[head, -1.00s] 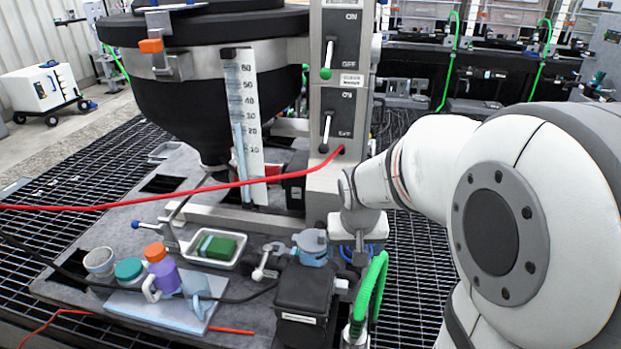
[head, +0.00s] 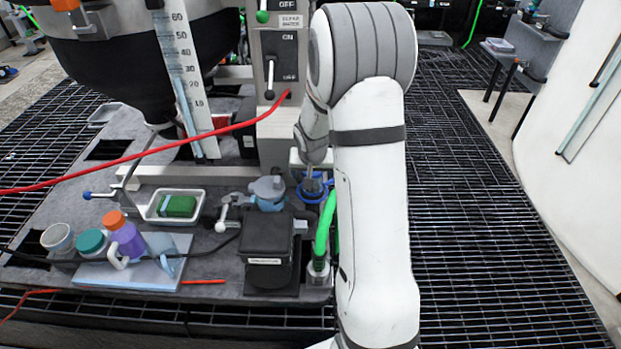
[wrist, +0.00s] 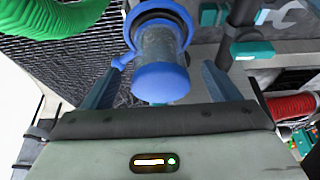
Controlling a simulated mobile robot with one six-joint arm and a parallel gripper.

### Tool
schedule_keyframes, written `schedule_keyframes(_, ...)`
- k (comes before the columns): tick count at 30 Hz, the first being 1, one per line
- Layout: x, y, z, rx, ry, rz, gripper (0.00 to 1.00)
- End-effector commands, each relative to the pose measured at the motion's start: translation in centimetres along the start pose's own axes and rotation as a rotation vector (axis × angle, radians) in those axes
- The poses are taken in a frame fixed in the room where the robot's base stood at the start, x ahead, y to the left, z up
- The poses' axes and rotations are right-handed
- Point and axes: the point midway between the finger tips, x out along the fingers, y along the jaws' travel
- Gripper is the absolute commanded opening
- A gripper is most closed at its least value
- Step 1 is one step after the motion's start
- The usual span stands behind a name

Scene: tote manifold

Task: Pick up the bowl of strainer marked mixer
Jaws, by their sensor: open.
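The strainer bowl (wrist: 158,52), a clear mesh-like cylinder with blue ends, stands out in the middle of the wrist view. A small blue side fitting sticks out at its left. My gripper (wrist: 162,72) is open, with one finger on each side of the bowl and visible gaps between. In the head view a blue ring of the strainer (head: 313,190) shows just left of my arm; the rest is hidden behind my wrist and gripper. I cannot read a mixer label in either view.
A green hose (head: 325,232) runs close beside my arm. A black box (head: 268,250) and a grey-blue fitting (head: 268,190) stand left of the strainer. A tray with a green block (head: 178,206) and several bottles lie further left. Open grating lies to the right.

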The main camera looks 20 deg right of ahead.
Motion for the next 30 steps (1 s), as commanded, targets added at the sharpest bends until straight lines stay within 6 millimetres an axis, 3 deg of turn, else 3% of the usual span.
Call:
schedule_keyframes(7, 3.4, 0.0, -0.1, 0.000, -0.002, 0.000, 0.82)
schedule_keyframes(17, 3.9, -0.1, -0.2, -0.001, 0.000, -0.001, 0.81)
schedule_keyframes(30, 3.9, -0.1, -0.2, -0.002, 0.000, -0.001, 0.45)
